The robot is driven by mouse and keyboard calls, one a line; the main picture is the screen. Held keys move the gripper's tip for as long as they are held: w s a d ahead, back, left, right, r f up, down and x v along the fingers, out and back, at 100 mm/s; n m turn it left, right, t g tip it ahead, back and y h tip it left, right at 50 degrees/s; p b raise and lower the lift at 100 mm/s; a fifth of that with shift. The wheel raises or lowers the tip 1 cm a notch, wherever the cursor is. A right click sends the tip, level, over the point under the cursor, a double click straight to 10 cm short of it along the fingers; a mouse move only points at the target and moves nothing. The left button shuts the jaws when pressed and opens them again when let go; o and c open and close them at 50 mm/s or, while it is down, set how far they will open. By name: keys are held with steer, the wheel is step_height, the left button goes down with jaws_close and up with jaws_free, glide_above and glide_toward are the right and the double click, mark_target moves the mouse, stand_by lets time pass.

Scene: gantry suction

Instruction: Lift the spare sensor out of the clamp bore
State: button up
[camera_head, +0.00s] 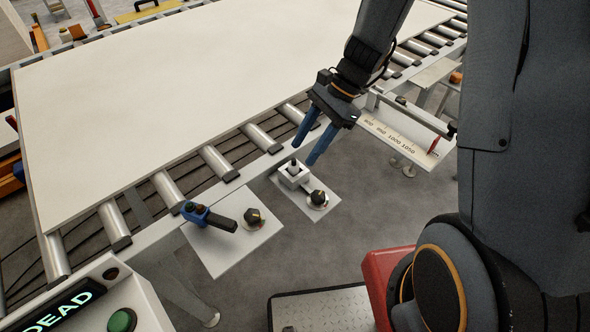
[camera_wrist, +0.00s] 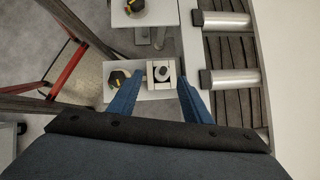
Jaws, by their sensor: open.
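The clamp (camera_head: 295,178) is a small pale block on a light plate beside the conveyor. The sensor (camera_head: 294,164) appears as a short grey stub standing in the clamp's bore; how deep it sits is hidden. In the wrist view the clamp (camera_wrist: 152,66) lies between my fingertips, with the sensor as a dark round end (camera_wrist: 161,74) in its bore. My gripper (camera_head: 303,155) is open, with its two blue fingers pointing down just above and around the clamp. It also shows in the wrist view (camera_wrist: 158,75). The fingers appear apart from the sensor.
A black knob (camera_head: 318,198) stands close beside the clamp. A blue fixture with a black lever (camera_head: 222,222) and another knob (camera_head: 254,217) sit on a plate to the left. A large pale board (camera_head: 170,90) covers the conveyor rollers (camera_head: 218,163). A lettered shelf (camera_head: 392,135) is at right.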

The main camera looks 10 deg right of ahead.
mark_target(294, 164)
steer(key=shift+w+p+x, duration=0.15)
steer(key=shift+p+x, duration=0.25)
steer(key=shift+x, duration=0.8)
steer(key=shift+w+p+x, duration=0.15)
steer(key=shift+p+x, duration=0.2)
steer(key=shift+x, duration=0.9)
steer(key=shift+w, duration=0.1)
jaws_close()
steer(key=shift+r, duration=0.1)
